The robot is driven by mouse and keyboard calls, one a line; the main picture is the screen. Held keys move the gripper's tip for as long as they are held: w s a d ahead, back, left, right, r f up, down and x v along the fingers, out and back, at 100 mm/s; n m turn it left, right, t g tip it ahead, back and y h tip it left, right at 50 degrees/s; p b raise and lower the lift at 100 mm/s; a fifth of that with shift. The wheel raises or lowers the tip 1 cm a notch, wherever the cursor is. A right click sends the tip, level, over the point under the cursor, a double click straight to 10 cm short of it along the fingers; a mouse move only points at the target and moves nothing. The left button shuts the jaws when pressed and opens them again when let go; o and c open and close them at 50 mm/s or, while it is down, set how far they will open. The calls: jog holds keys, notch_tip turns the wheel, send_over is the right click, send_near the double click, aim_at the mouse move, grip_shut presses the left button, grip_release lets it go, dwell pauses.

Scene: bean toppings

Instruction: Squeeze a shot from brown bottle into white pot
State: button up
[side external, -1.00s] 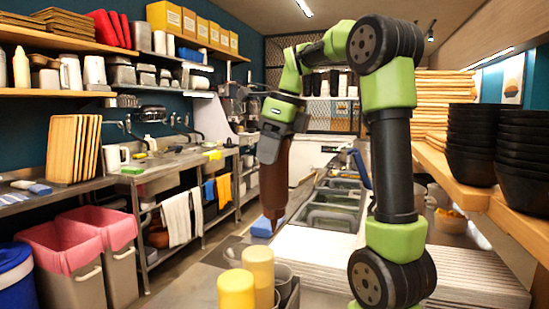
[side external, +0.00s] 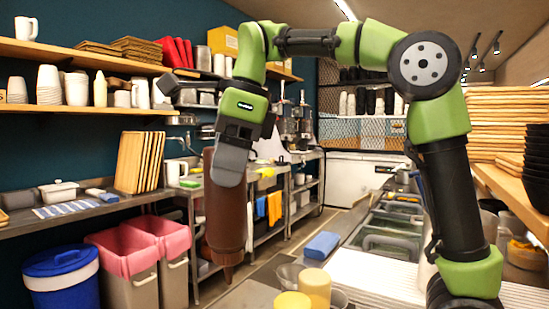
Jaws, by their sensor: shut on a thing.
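My gripper (side external: 231,165) is shut on the brown bottle (side external: 226,215). The bottle hangs in the air with its pointed nozzle down, close to vertical. The jaws cover its upper part. It hangs left of the yellow-topped bottles and in front of the towels in this view. A small white lidded container (side external: 58,191) stands on the steel counter at the far left, well apart from the bottle. I cannot tell whether it is the white pot. Nothing is seen coming out of the nozzle.
Yellow-topped bottles (side external: 315,287) stand at the bottom centre, with a blue block (side external: 322,245) behind them. Steel bins (side external: 390,245) line the work counter at right. Pink-lined bins (side external: 125,250) and a blue-lidded bin (side external: 62,275) stand on the floor at left.

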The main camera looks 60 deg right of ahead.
jog(key=s+a+n, duration=0.2)
jog(key=a+n, duration=0.1)
jog(key=a, duration=0.5)
notch_tip(320, 180, down, 15)
jog(key=shift+w+d, duration=0.2)
jog(key=shift+d, duration=0.2)
jog(key=shift+r, duration=0.1)
dwell(1.4)
jog(key=c, duration=0.5)
jog(key=shift+c, duration=0.2)
dwell(4.0)
